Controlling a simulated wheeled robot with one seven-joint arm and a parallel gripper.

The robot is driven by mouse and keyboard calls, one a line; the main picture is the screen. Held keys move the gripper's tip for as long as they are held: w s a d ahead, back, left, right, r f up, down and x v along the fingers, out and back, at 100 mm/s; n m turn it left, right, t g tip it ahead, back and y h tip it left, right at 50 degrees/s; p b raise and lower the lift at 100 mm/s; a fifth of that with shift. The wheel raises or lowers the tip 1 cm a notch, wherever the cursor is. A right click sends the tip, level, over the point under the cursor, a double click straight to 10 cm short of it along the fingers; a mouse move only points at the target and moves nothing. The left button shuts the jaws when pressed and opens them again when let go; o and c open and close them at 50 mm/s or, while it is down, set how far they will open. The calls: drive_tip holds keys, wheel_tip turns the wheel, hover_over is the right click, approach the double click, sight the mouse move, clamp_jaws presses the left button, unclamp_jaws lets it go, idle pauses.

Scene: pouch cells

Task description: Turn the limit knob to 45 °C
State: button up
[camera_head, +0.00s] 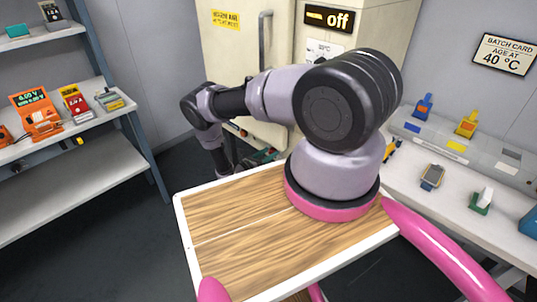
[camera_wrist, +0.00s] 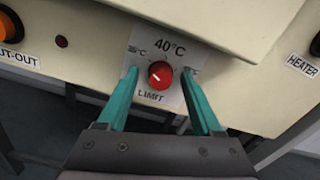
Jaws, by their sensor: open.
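The limit knob (camera_wrist: 160,75) is a small red dial on a grey plate marked LIMIT. Its pale pointer line seems to point to the upper left, toward the left mark, which looks like 35 °C. "40°C" is printed above it; the mark at right is mostly covered by a finger. My gripper (camera_wrist: 158,72) is open, its two teal fingers on either side of the knob with a gap at each side. I cannot tell how far the tips are from the plate. In the head view, my arm blocks most of the knob's area.
A batch card (camera_head: 504,54) says "AGE AT 40 °C". In the wrist view, an orange CUT-OUT button (camera_wrist: 8,25) is at left and a HEATER label (camera_wrist: 301,66) at right. A bench (camera_head: 410,180) stands at right.

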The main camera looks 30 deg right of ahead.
drive_tip(key=shift+d, duration=0.1)
clamp_jaws()
drive_tip(key=shift+m, duration=0.3)
drive_tip(key=m, duration=1.1)
drive_tip(key=shift+m, duration=0.4)
drive_tip(key=m, duration=0.5)
drive_tip(key=shift+f, duration=0.1)
drive_tip(key=m, duration=0.6)
drive_tip(key=shift+m, duration=0.4)
